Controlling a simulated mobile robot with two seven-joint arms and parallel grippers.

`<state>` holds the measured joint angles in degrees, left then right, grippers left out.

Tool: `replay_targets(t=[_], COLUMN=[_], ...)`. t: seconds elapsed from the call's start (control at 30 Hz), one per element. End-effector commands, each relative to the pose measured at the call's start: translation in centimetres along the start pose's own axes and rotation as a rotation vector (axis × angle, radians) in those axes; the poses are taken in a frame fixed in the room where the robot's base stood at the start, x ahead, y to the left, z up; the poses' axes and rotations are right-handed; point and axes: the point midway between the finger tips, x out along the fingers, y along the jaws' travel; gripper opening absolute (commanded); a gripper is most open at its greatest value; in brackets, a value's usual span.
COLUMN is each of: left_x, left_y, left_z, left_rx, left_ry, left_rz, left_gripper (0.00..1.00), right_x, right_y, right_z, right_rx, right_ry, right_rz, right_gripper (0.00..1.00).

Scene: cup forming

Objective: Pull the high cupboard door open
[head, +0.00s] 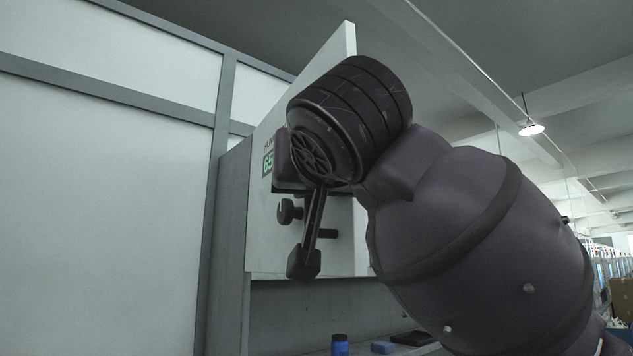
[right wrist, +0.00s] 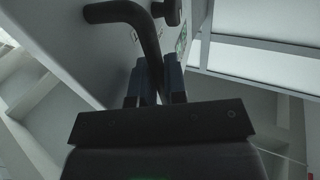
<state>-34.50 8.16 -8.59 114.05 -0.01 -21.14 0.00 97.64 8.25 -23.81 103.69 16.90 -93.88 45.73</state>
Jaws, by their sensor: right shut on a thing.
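The high cupboard door (head: 265,235) is a white panel with a green label reading "65". It stands at an angle, with its free right edge showing in the head view. Its white face also shows in the right wrist view (right wrist: 95,50). A dark bent bar handle (right wrist: 146,32) sits on that face. My right gripper (right wrist: 156,85) is shut on the handle, with a finger on each side of the bar. In the head view my right wrist and forearm cover much of the door and partly hide the grip. My left gripper is not in view.
A grey cupboard side (head: 226,235) stands left of the door, next to a white panelled wall (head: 100,180). Below the door, a blue bottle (head: 340,345) and a small blue block (head: 383,348) stand in a recess. A lamp (head: 532,129) hangs at the right.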

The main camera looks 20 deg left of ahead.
Motion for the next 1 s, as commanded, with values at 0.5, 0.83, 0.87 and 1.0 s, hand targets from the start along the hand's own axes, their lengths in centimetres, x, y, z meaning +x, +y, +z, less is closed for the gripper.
replay_targets(t=[0.5, 0.83, 0.87, 1.0], left_x=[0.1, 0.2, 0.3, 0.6], left_y=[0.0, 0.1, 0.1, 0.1], left_z=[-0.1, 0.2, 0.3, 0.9], left_rx=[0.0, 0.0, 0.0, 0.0], left_ry=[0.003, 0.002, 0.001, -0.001], left_rz=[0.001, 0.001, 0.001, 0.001], left_gripper=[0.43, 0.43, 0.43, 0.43], right_x=[0.0, -1.1, -1.5, -3.9], right_y=[0.0, -0.1, -0.1, -0.1], right_z=[0.0, 0.1, 0.1, 0.1], right_rx=[-0.001, 0.0, -0.001, 0.0], right_ry=[0.0, 0.002, 0.002, 0.003], right_rz=[0.0, -0.002, -0.002, -0.002], right_gripper=[0.22, 0.22, 0.22, 0.22])
